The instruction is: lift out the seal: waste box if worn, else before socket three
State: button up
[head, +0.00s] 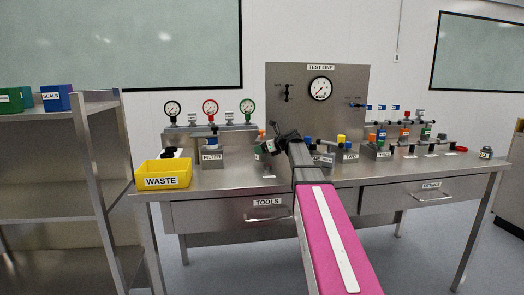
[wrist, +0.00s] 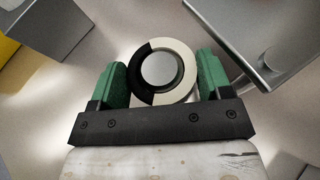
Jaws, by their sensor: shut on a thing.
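My gripper (wrist: 163,68) has green pads on both sides of a round piece (wrist: 183,51) in the wrist view and is shut on it. The piece is a ring, black on the left and cream on the right, around a grey disc. I cannot tell whether this ring is the seal or whether it is worn. In the head view my gripper is over the bench between the filter block (head: 211,158) and the block marked TWO (head: 348,157), partly hidden by my arm. The yellow waste box (head: 165,180) is at the bench's left end. A block right of TWO (head: 383,154) has an unclear label.
Gauges (head: 210,107) stand behind the filter block. The test line panel (head: 318,90) rises at the back. A steel shelf (head: 60,110) with a blue SEALS box (head: 56,98) is at left. In the wrist view, metal blocks (wrist: 250,35) flank the gripper.

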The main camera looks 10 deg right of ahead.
jog(key=shift+r, duration=0.1)
jog(key=shift+r, duration=0.55)
jog(key=r, duration=0.2)
jog(key=s+r, duration=0.1)
jog(key=shift+a+r, duration=0.2)
jog(key=shift+a, duration=0.15)
jog(key=s+a+r, duration=0.6)
jog(key=s, duration=0.2)
jog(key=shift+s+a+r, duration=0.15)
jog(key=shift+s, duration=0.05)
